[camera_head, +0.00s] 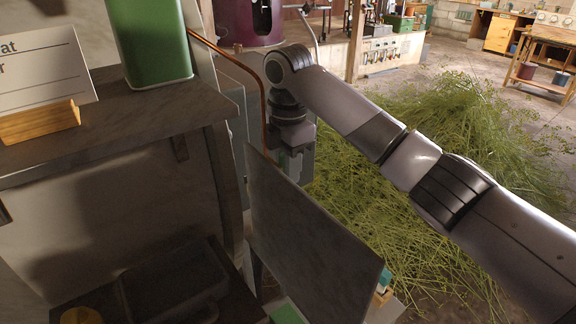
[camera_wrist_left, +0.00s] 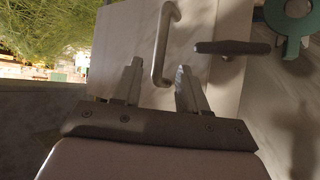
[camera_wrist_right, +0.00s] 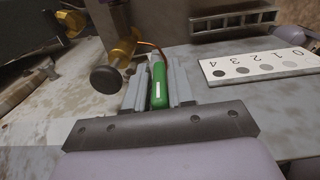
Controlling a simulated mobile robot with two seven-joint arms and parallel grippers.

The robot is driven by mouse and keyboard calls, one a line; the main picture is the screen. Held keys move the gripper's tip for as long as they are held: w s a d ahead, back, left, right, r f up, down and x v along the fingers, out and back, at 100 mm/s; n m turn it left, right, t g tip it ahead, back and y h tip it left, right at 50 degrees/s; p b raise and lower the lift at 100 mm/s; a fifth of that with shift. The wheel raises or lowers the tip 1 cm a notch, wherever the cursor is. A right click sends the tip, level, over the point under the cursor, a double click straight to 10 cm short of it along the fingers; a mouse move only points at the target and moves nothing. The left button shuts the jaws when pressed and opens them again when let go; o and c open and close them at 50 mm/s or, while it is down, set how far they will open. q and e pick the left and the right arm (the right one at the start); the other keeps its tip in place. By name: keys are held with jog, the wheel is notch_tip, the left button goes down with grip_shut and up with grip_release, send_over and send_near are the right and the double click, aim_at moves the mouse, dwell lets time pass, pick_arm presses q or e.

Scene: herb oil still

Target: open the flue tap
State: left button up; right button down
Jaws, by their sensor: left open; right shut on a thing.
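My right gripper (camera_wrist_right: 158,88) is shut on a slim green handle with a light mark (camera_wrist_right: 158,95); a thin copper rod or tube runs from its far end. Beside it stands a brass fitting (camera_wrist_right: 122,50) with a dark round knob (camera_wrist_right: 105,80), apart from the fingers. In the head view my right gripper (camera_head: 288,150) is beyond an upright grey panel (camera_head: 310,240). My left gripper (camera_wrist_left: 160,90) is open near a pale bent bar handle (camera_wrist_left: 160,50) on a white panel. A dark crossbar (camera_wrist_left: 232,47) is to its right. I cannot tell which part is the flue tap.
A white card with numbered dots (camera_wrist_right: 262,65) lies right of my right gripper. A copper pipe (camera_head: 232,60) bends down beside a green tin (camera_head: 150,45) on a grey shelf (camera_head: 110,115). A teal ring-shaped part (camera_wrist_left: 290,25) is near the left gripper. Cut herbs (camera_head: 460,130) cover the floor.

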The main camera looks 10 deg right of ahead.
jog(key=shift+s+a+f+g, duration=0.15)
jog(key=shift+a+f+g, duration=0.1)
jog(key=shift+g, duration=0.15)
dwell(0.3)
jog(key=c, duration=1.1)
grip_release()
jog(key=shift+a+r, duration=0.1)
jog(key=shift+r, duration=0.05)
jog(key=shift+r, duration=0.3)
jog(key=r, duration=0.6)
jog(key=shift+w+a+r, duration=0.1)
jog(key=shift+w+r, duration=0.15)
jog(key=shift+f, duration=0.1)
